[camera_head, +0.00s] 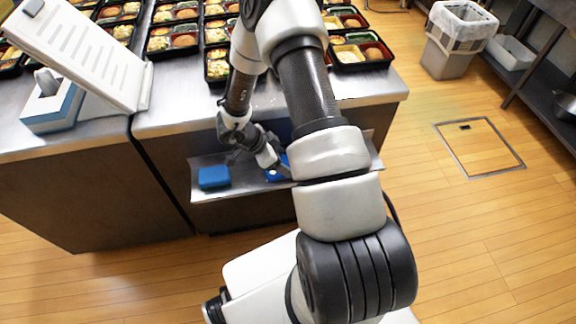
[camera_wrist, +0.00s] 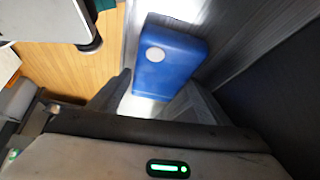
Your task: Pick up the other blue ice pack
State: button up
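Two blue ice packs lie on the narrow steel shelf (camera_head: 240,190) below the counter. One ice pack (camera_head: 214,177) is at the shelf's left part, clear of my gripper. The other ice pack (camera_head: 273,174) is farther right, partly hidden by my gripper (camera_head: 281,170) and arm. In the wrist view a blue ice pack (camera_wrist: 168,62) with a white round spot fills the space ahead of my gripper (camera_wrist: 161,80). The fingers are apart, and the near end of this pack lies at the gap between them. I cannot tell whether they touch it.
Bento trays (camera_head: 352,53) with food stand on the steel counter (camera_head: 180,118) above the shelf. A white sloped panel (camera_head: 85,50) and a blue-and-white box (camera_head: 50,108) are at left. A lined bin (camera_head: 452,50) stands at back right. The wooden floor at right is clear.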

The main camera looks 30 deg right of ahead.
jog(key=c, duration=0.7)
jog(key=shift+c, duration=0.2)
